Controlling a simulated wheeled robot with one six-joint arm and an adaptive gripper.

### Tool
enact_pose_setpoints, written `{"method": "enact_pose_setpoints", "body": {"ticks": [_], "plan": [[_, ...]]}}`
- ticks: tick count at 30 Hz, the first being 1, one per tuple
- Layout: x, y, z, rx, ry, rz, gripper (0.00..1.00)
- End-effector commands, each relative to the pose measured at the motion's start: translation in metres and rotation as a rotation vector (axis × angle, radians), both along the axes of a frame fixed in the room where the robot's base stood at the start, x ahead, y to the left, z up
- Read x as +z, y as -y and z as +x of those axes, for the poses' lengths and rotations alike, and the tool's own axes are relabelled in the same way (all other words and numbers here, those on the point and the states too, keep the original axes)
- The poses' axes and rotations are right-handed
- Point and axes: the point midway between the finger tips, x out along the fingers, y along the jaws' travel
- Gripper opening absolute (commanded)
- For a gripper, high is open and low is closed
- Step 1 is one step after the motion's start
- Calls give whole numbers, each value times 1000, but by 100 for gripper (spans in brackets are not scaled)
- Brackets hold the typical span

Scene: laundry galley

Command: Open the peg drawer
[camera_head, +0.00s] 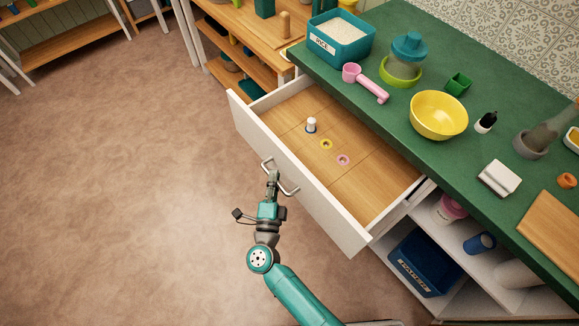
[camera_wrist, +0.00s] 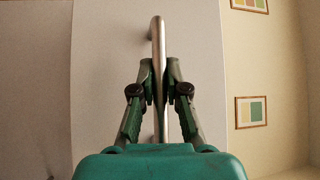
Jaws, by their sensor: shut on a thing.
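The peg drawer (camera_head: 300,172) is a white-fronted drawer with a wooden bottom, standing well out from under the green counter. Inside it are a small white and blue peg-like piece (camera_head: 311,125), a yellow ring (camera_head: 326,144) and a pink ring (camera_head: 343,160). Its metal bar handle (camera_head: 288,187) is on the outer face. My gripper (camera_head: 272,174) is at the middle of the handle. In the wrist view its two fingers (camera_wrist: 160,75) are shut on the handle bar (camera_wrist: 158,40), one on each side, close to the white drawer front (camera_wrist: 105,60).
The green counter (camera_head: 400,110) holds a teal rice bin (camera_head: 340,38), a pink scoop (camera_head: 366,83), a yellow bowl (camera_head: 438,115) and other items. Below it, a shelf has a blue bin (camera_head: 424,263). The brown floor (camera_head: 130,190) to the left is clear.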

Motion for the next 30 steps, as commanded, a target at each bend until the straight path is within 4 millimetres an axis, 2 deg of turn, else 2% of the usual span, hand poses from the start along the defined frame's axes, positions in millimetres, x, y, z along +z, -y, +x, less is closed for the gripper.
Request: {"method": "enact_pose_setpoints", "body": {"ticks": [3, 9, 21, 22, 24, 25, 30], "plan": [[-2, -13, -9, 4, -3, 0, 0], [-1, -21, -16, 2, -2, 0, 0], [-1, -22, -16, 0, -2, 0, 0], [-1, -22, -16, 0, -2, 0, 18], [-1, -22, -16, 0, -2, 0, 36], [-1, -22, -16, 0, -1, 0, 39], [0, -22, -16, 0, -1, 0, 39]]}}
